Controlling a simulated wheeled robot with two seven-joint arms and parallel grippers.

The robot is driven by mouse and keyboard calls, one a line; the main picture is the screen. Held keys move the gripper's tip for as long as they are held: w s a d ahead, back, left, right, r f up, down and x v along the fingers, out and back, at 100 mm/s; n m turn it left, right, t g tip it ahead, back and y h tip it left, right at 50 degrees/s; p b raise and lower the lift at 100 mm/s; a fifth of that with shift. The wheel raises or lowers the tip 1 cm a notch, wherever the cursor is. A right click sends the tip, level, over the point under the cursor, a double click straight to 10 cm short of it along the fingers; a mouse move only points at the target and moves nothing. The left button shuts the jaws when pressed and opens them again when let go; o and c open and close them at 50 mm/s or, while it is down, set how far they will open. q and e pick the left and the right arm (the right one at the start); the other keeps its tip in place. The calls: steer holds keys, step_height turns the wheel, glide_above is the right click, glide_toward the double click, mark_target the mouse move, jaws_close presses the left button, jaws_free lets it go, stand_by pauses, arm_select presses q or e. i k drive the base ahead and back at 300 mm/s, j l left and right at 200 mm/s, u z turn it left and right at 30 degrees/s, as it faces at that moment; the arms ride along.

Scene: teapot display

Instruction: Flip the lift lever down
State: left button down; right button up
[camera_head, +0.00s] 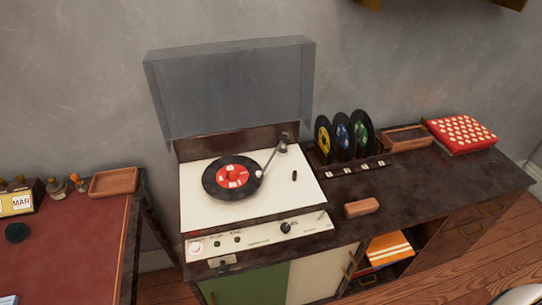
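A white turntable (205,212) with its clear lid (230,85) raised stands on the dark cabinet. A black record with a red label (232,176) lies on the platter. The tonearm (270,158) reaches from its pivot at the back right, with its head over the record near the label; I cannot tell whether it touches. A small dark upright piece (295,176) right of the tonearm may be the lift lever; its position is too small to tell. Neither of my grippers is in view.
The front panel has a black knob (286,228). Several records (342,136) stand in a rack at the right. A brown block (362,207), a wooden tray (405,138) and a red dotted box (462,133) rest on the cabinet. A red-topped desk (75,245) is at left.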

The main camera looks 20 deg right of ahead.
mark_target(327, 208)
steer(key=z, duration=1.1)
